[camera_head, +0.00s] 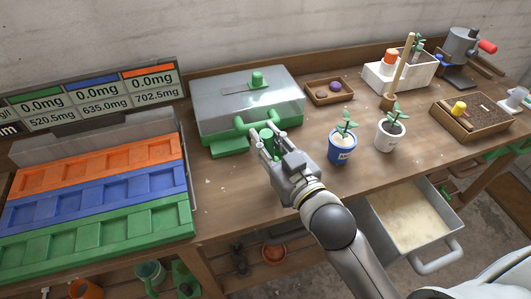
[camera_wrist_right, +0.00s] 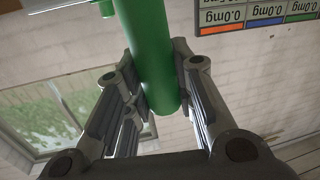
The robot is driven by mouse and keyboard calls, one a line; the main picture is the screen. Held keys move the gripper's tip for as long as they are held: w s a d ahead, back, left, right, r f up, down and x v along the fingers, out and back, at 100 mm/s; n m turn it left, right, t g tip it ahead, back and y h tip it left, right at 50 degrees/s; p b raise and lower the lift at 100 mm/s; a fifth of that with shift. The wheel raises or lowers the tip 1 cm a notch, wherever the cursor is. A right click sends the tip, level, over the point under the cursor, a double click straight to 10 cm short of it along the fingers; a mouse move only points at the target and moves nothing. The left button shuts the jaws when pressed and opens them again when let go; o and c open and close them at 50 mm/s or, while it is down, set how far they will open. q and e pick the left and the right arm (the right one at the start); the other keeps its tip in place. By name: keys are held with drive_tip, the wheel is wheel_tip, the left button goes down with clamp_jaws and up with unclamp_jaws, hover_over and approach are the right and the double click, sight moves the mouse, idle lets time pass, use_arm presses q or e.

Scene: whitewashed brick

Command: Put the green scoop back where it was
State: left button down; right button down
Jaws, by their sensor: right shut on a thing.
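My right gripper (camera_head: 268,137) is shut on an upright green cylinder in front of the clear-lidded box; I take it for the handle of the green scoop (camera_head: 266,133). In the right wrist view the green scoop (camera_wrist_right: 148,50) runs between the closed fingers (camera_wrist_right: 160,85); its free end shows, while its other end leaves the frame. The scoop's bowl is not visible. In the head view the gripper and the green front handle of the box (camera_head: 258,122) overlap, and I cannot tell whether they touch. My left gripper is not in view.
The grey-lidded box (camera_head: 222,95) stands behind the gripper. Left are coloured trays (camera_head: 90,205) and a display (camera_head: 100,95). A blue pot (camera_head: 342,152) and white pot (camera_head: 388,139) stand close on the right. An open drawer (camera_head: 440,250) holds pale powder. Bare bench lies left of the gripper.

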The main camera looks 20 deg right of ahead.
drive_tip(key=shift+w+f, duration=0.35)
drive_tip(key=shift+f, duration=0.1)
wheel_tip(320, 180, down, 3)
drive_tip(key=shift+w, duration=0.15)
drive_tip(key=shift+f, duration=0.1)
drive_tip(key=shift+f, duration=0.25)
drive_tip(key=c, duration=1.2)
unclamp_jaws()
drive_tip(key=shift+r, duration=0.2)
